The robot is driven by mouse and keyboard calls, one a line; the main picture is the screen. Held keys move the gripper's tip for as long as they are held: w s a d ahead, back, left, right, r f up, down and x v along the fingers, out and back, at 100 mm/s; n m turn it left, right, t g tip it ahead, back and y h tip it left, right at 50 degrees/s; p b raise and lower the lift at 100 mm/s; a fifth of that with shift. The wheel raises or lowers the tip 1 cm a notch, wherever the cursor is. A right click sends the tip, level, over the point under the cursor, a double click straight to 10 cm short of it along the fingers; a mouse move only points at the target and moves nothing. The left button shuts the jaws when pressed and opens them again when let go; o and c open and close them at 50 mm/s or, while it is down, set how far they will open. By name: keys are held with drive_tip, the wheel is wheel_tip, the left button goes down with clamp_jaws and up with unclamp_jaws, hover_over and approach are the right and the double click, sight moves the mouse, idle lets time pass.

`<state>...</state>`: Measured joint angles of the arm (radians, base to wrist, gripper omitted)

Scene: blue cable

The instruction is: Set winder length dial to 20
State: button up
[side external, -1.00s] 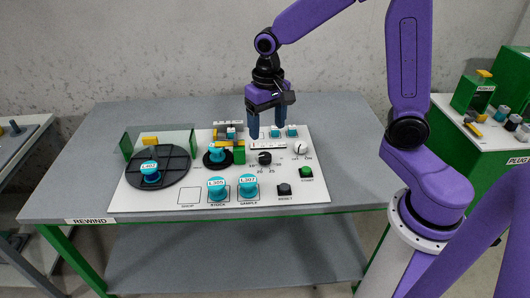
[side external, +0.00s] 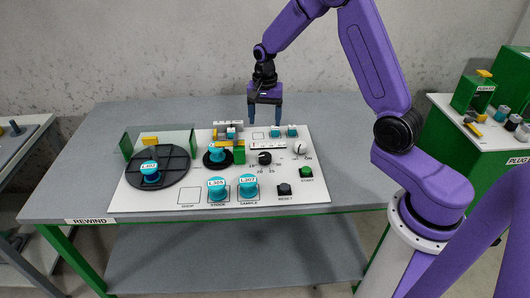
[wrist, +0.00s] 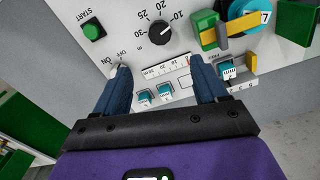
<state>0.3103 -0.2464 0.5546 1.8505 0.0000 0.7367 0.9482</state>
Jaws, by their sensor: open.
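The winder length dial is a small black round knob (side external: 264,158) on the white panel, right of its middle. In the wrist view the dial (wrist: 160,32) shows at the top centre, ringed by printed numbers including 10, 20, 25 and 30. I cannot surely read where it points. My gripper (side external: 265,121) is open and empty above the panel's back edge, behind the dial in the side view. In the wrist view its blue fingers (wrist: 160,66) are spread wide below the dial in the picture, with nothing between them but the panel further down.
The white panel (side external: 165,201) also carries a dark turntable (side external: 172,173), several cyan spools, a green-and-yellow block (side external: 238,152), a white on/off knob (side external: 300,148), a green start button (side external: 306,172) and a black reset button (side external: 285,189). A printed scale (wrist: 167,68) lies between the dial and my gripper.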

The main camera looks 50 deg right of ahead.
sight(265, 155)
wheel_tip(265, 155, down, 14)
drive_tip(key=shift+f, duration=0.1)
idle(0.4)
drive_tip(key=shift+c, duration=0.3)
drive_tip(key=c, duration=1)
